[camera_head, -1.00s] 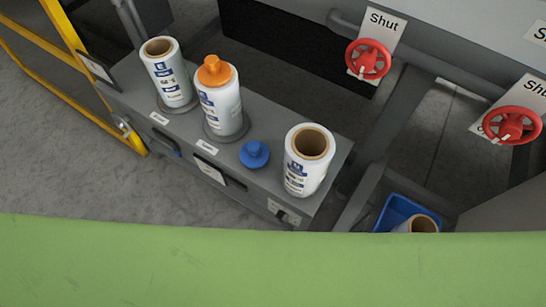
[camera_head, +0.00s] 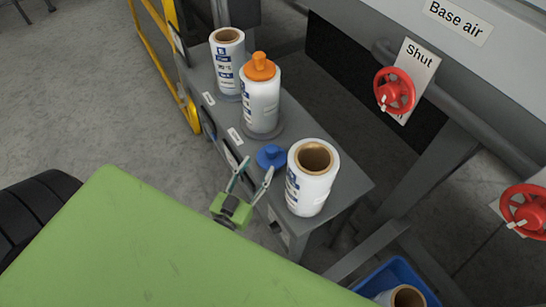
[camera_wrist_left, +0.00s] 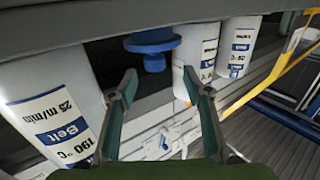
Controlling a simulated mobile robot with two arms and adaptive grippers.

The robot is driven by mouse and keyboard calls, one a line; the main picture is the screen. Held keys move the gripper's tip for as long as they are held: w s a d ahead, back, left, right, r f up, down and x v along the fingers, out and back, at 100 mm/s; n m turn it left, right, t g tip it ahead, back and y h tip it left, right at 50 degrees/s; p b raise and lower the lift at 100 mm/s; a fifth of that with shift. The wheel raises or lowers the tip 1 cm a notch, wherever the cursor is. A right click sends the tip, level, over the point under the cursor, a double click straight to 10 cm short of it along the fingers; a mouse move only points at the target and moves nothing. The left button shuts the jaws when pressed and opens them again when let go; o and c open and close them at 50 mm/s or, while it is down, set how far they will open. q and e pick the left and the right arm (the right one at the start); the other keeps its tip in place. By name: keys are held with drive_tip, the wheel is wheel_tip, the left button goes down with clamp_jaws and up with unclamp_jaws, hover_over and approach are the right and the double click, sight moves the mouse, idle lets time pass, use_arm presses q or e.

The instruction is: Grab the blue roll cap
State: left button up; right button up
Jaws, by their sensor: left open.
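The blue roll cap (camera_head: 271,156) stands on the grey bench top between the orange-capped roll (camera_head: 260,98) and the uncapped roll (camera_head: 313,180). It also shows at the top of the left wrist view (camera_wrist_left: 152,42), its knob pointing down in that picture. My left gripper (camera_head: 257,168) is open and empty at the front edge of the bench, its fingertips close to the cap. In the left wrist view the fingers (camera_wrist_left: 161,82) stand apart, with the cap beyond the gap between them and not held. My right gripper is in neither view.
Another uncapped roll (camera_head: 228,66) stands at the bench's far end. A blue bin (camera_head: 397,270) with a roll sits at lower right. Red valve wheels (camera_head: 394,91) hang on the machine at right. A yellow rail (camera_head: 160,60) is beyond the bench; open floor lies left.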

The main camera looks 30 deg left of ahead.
sight(269, 154)
use_arm(q)
drive_tip(key=shift+w, duration=1.1)
drive_tip(key=shift+w+d+r, duration=0.1)
drive_tip(key=shift+w+r, duration=0.05)
drive_tip(key=shift+w, duration=0.4)
drive_tip(key=w, duration=0.3)
drive_tip(key=shift+w+d+r+p, duration=0.2)
drive_tip(key=shift+w+d+p, duration=0.1)
drive_tip(key=shift+p, duration=0.1)
drive_tip(key=shift+w, duration=0.45)
clamp_jaws()
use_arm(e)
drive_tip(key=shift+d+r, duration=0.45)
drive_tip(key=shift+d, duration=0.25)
